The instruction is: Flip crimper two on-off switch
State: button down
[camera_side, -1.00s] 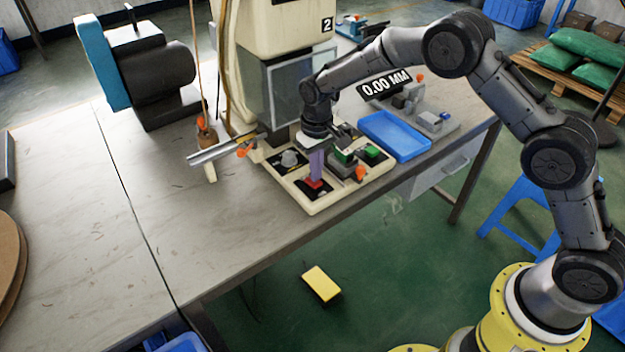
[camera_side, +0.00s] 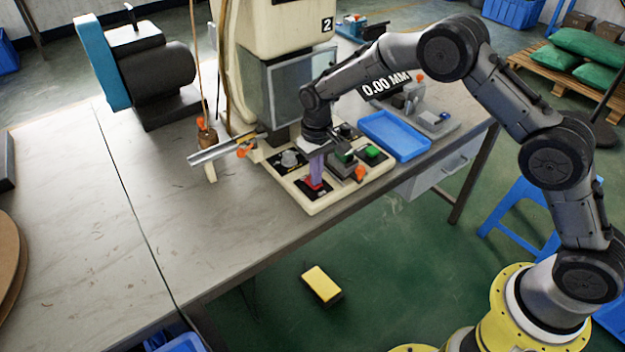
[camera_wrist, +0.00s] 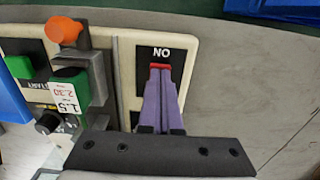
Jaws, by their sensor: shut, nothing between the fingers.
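Crimper two (camera_side: 285,30), a cream machine marked 2, stands on the bench. Its red on-off switch (camera_side: 314,184) sits in a black plate at the front of the cream base. In the wrist view, the red switch (camera_wrist: 160,66) shows as a thin strip below the plate's lettering. My gripper (camera_side: 317,178) points down at the switch, its purple fingers shut together with nothing between them. In the wrist view, the fingertips (camera_wrist: 160,70) are at the edge of the red switch and cover most of it. I cannot tell which way the switch is set.
A blue tray (camera_side: 395,136) lies farther right. A metal bar (camera_side: 222,150) sticks out left of the base.

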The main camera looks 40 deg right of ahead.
jog(key=shift+f, duration=0.25)
jog(key=shift+r, duration=3.6)
